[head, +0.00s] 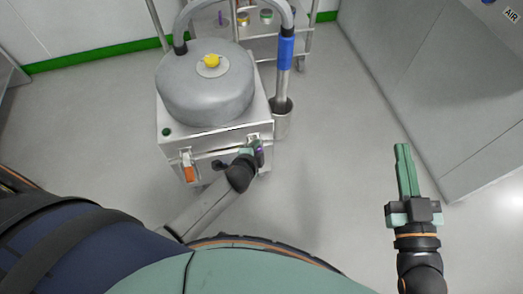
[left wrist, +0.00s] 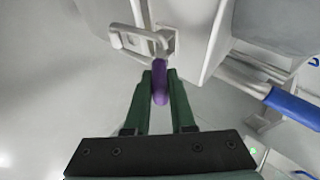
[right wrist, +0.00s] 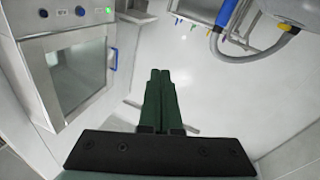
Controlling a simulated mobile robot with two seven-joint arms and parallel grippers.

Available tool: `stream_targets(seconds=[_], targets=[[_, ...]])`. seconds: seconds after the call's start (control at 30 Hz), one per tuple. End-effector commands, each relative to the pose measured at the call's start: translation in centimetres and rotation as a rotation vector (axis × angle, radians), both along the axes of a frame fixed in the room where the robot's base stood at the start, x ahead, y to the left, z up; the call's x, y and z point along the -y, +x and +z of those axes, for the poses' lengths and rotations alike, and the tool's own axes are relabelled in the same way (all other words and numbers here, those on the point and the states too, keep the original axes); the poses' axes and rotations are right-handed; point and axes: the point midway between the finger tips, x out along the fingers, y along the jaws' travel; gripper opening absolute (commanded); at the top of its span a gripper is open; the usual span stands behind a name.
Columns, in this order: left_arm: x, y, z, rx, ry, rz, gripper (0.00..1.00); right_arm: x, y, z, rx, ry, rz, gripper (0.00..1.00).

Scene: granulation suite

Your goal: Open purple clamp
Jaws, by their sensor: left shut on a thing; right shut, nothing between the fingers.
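The purple clamp (left wrist: 160,82) shows in the left wrist view as a purple lever hanging below a metal latch (left wrist: 145,40) on the machine's wall. My left gripper (left wrist: 159,80) is shut on the purple lever, with a green finger on each side of it. In the head view the left gripper (head: 247,155) is at the front right corner of the machine (head: 205,130), and the purple lever (head: 259,151) is mostly hidden there. My right gripper (head: 404,150) is shut and empty over the floor at the right. Its fingers (right wrist: 160,75) touch each other in the right wrist view.
An orange clamp (head: 188,170) is on the machine's front left. A grey hose with a blue sleeve (head: 285,52) runs into a metal cup (head: 282,120) beside the machine. A steel trolley (head: 250,30) stands behind. A cabinet (head: 440,90) is at the right. The floor between is clear.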

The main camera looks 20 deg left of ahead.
Motion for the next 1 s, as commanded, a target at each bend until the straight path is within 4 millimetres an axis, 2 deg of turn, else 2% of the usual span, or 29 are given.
stream_targets(seconds=[0.03,0.2,0.4,0.6,0.97,1.0], targets=[[0.0,-0.1,-0.5,0.006,0.004,0.000,0.00,-0.1,-0.1,1.3,0.063,0.000,0.008,0.00],[-0.3,-0.1,-0.6,0.037,0.024,-0.001,0.00,-0.4,-0.8,5.5,0.243,0.000,0.034,0.00],[-0.4,-0.1,-0.6,0.057,0.037,0.000,0.00,-0.7,-1.9,8.5,0.371,0.000,0.055,0.00],[-0.6,0.0,-0.6,0.066,0.043,-0.001,0.00,-0.8,-2.4,9.7,0.421,-0.001,0.064,0.00],[-0.6,0.0,-0.5,0.067,0.044,0.000,0.00,-0.8,-2.4,9.8,0.424,0.000,0.064,0.00],[-0.6,0.0,-0.5,0.067,0.044,0.000,0.27,-0.8,-2.4,9.8,0.424,0.000,0.064,0.00]])
